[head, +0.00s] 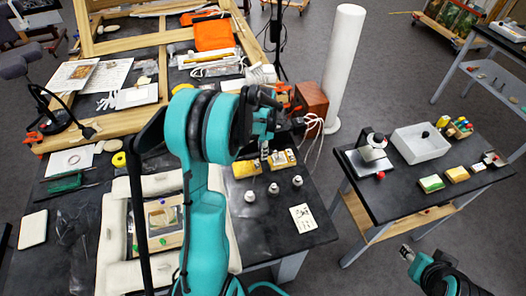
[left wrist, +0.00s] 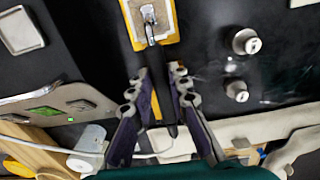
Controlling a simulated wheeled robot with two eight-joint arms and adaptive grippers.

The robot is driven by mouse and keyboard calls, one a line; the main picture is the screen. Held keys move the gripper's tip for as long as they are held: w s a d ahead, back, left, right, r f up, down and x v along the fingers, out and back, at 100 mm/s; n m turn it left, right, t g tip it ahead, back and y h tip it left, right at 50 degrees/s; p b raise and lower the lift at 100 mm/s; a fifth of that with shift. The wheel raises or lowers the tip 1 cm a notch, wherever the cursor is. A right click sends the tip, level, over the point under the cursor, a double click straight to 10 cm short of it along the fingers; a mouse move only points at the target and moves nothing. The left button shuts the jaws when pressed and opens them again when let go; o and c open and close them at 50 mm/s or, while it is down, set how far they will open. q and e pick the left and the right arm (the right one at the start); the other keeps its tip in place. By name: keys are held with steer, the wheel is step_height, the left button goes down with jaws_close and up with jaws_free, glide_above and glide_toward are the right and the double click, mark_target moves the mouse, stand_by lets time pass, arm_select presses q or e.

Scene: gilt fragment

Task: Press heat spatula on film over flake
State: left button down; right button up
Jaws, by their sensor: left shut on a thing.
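My left gripper (head: 264,140) is over the back right of the dark worktable, and its fingers (left wrist: 162,85) reach forward in the left wrist view. It is shut on the heat spatula, whose metal tip (left wrist: 150,32) shows beyond the fingers, over a beige pad in a yellow-edged holder (left wrist: 168,37). Whether the tip touches the pad is unclear. The painted panel (head: 171,241) lies on the worktable among white padded supports (head: 112,232), partly hidden behind my left arm. I cannot make out film or flake on it. My right gripper (head: 406,252) is at the lower right; its jaw opening is unclear.
Several small grey weights (head: 273,188) stand right of my left arm, near a white card (head: 302,217). A yellow holder (head: 245,169) lies beside them. A side table (head: 400,190) with a white tray (head: 421,143) stands right. A device with a green display (left wrist: 45,113) shows at left wrist.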

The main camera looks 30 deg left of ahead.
arm_select(q)
steer(key=shift+r+p, duration=1.35)
steer(key=shift+r, duration=0.95)
